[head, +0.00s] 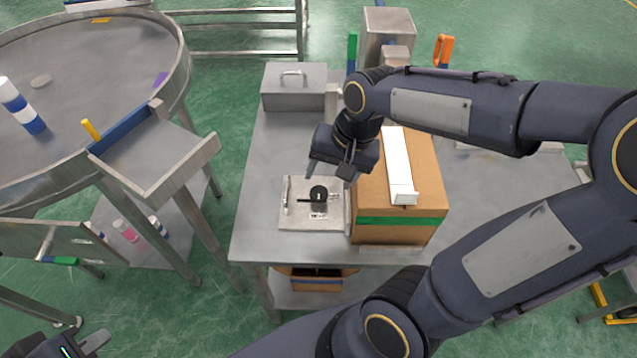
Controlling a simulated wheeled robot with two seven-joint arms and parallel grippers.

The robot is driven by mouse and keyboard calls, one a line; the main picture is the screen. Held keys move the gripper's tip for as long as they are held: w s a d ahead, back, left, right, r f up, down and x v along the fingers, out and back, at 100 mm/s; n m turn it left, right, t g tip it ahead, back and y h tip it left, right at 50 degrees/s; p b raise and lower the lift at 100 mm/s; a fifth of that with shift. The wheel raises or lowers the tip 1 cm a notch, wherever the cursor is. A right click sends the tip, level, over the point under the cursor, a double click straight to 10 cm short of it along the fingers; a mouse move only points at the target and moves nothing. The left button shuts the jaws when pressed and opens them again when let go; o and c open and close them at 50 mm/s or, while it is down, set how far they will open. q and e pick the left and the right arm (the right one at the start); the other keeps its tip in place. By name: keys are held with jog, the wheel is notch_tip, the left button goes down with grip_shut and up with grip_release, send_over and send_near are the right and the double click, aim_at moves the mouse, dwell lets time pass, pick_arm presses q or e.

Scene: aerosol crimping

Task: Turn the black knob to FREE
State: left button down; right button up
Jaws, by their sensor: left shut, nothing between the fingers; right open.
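The black knob (319,193) is a small round dial with a bar-shaped handle. It sits on a light metal panel (297,221) lying on the grey table. Small printed labels are beside and below the knob, too small to read with certainty, so which label it points to is unclear. My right gripper (330,176) is open and empty, pointing down just above and behind the knob, apparently apart from it. My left gripper (97,343) is shut and empty at the bottom left corner, far from the panel and partly cut off by the frame.
A cardboard box (392,228) with a white strip on top stands right of the panel. A grey metal case (293,88) stands behind. A round metal table (85,60) with a blue-and-white can (22,108) is at left. The table (255,190) is bare left of the panel.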

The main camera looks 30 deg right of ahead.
aim_at(320, 191)
jog(key=w+f+m, duration=0.1)
jog(key=w, duration=0.1)
jog(key=w+d+f+m+g+h, duration=0.1)
jog(key=w+f, duration=0.1)
jog(key=w+f+m+g+h, duration=0.1)
jog(key=w+f, duration=0.1)
jog(key=shift+w+d+f+m, duration=0.15)
jog(key=shift+w+m, duration=0.05)
jog(key=shift+m, duration=0.1)
jog(key=shift+w+f, duration=0.15)
jog(key=shift+f, duration=0.1)
notch_tip(320, 191, down, 8)
jog(key=shift+d+r, duration=0.1)
jog(key=shift+r, duration=0.05)
jog(key=shift+c, duration=0.3)
jog(key=c, duration=0.9)
